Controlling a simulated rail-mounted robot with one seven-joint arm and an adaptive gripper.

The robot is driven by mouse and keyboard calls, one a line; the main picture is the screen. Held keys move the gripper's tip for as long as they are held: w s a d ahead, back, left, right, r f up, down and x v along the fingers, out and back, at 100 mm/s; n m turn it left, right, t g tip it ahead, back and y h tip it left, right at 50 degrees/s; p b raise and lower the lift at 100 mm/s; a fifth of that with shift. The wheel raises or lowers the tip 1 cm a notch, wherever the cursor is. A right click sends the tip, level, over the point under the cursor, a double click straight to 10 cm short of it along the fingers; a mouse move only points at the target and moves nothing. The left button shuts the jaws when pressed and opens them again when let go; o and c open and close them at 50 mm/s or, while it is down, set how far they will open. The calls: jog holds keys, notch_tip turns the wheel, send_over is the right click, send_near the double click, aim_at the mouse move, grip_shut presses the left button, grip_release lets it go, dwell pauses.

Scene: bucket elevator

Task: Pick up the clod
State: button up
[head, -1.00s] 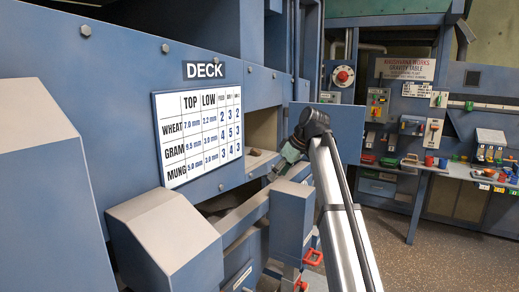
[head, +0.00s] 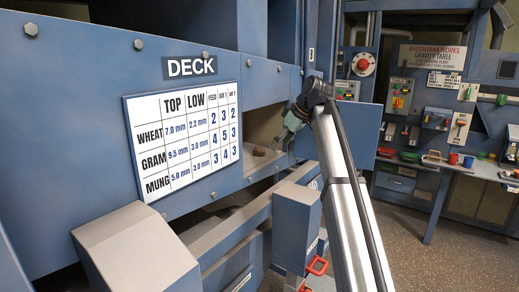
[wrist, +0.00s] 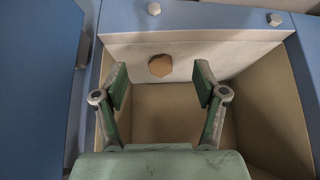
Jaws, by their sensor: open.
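The recess (wrist: 175,115) has pale sloping walls close around the fingers and a blue rim. A blue panel (wrist: 35,90) stands at the left in the wrist view. A blue box (head: 297,215) and rails stand below the opening.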

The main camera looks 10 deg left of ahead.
aim_at(261, 149)
jog(key=w+a, duration=0.1)
jog(key=w+a+p, duration=0.1)
jog(key=a, duration=0.2)
jog(key=shift+w+a, duration=0.3)
jog(key=shift+w, duration=0.1)
jog(key=shift+p+x, duration=1.1)
jog(key=shift+x, duration=1.4)
jog(key=c, duration=1.2)
